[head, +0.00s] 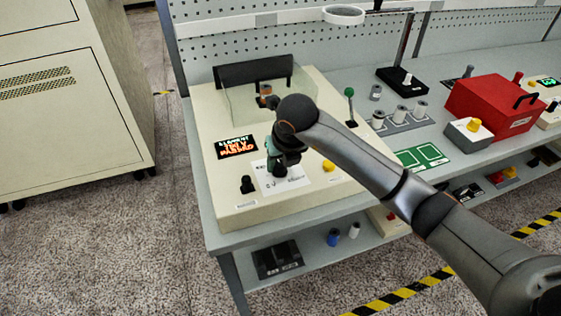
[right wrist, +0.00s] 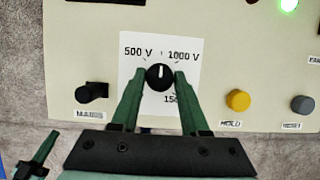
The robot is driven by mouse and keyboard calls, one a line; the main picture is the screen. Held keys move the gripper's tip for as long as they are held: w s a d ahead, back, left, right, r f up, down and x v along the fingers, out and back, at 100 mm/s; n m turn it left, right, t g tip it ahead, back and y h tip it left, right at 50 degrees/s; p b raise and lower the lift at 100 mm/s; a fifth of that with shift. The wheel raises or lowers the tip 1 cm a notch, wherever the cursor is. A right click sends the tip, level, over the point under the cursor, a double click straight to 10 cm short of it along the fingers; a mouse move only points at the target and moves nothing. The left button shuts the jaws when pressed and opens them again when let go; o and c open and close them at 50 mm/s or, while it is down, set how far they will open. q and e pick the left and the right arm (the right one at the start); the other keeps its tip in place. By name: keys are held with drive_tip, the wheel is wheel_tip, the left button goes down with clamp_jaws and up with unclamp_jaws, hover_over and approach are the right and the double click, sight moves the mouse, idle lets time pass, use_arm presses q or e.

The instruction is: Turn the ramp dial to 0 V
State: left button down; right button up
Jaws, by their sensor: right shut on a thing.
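The ramp dial (right wrist: 159,77) is a black round knob on a white label card (right wrist: 191,57) on the cream panel. Its white mark points straight up, between the printed "500 V" and "1000 V". A "150…" marking at the lower right is partly covered, and no 0 V marking is visible. My right gripper (head: 277,163) reaches down to the card; in the right wrist view its green fingers are shut on the dial from both sides. A green and dark piece (right wrist: 38,158) at the lower left looks like part of my left gripper; its jaw state is unclear.
The black MAINS knob (right wrist: 91,92) is left of the dial; the yellow HOLD button (right wrist: 238,101) and grey RESET button (right wrist: 302,104) are right. A lit display (head: 236,147) and clear guard (head: 240,105) lie behind. A green-topped lever (head: 350,105) stands further right.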

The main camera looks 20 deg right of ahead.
clamp_jaws()
